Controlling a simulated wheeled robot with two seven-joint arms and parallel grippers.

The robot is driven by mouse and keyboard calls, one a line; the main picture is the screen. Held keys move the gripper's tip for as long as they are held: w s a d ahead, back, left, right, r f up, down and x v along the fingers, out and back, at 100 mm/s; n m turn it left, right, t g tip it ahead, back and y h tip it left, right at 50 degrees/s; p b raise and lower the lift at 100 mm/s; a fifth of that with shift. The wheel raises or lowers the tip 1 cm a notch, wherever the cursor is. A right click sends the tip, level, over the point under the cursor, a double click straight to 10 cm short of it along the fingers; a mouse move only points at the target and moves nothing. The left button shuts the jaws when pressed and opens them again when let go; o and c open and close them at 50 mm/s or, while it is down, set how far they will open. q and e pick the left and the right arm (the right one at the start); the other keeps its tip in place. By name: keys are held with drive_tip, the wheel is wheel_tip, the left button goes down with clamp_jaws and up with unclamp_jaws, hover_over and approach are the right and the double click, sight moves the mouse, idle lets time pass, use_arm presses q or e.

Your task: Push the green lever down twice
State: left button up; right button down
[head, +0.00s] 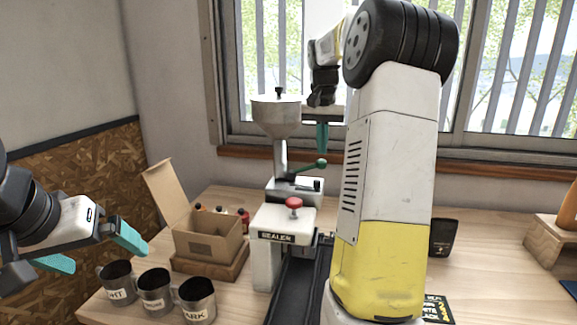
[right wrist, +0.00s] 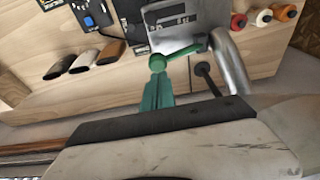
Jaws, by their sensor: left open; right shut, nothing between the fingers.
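The green lever (head: 305,169) sticks out to the right from the grey machine with a hopper (head: 277,118), and ends in a round green knob. It also shows in the right wrist view (right wrist: 186,51), with its knob just beyond my fingertips. My right gripper (head: 322,148) is shut and empty, its teal fingers pointing down just above the knob. Whether they touch it I cannot tell. The right wrist view shows the same shut fingers (right wrist: 157,82). My left gripper (head: 95,252) is open and empty at the far left, near the mugs.
A sealer (head: 268,222) with a red knob stands in front of the machine. An open cardboard box (head: 208,240) is left of it, and three metal mugs (head: 155,290) stand at the front left. A black pouch (head: 444,238) and a wooden block (head: 553,236) are at right.

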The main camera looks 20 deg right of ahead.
drive_tip(key=shift+f, duration=0.15)
drive_tip(key=shift+f, duration=2.1)
drive_tip(key=shift+r, duration=3.05)
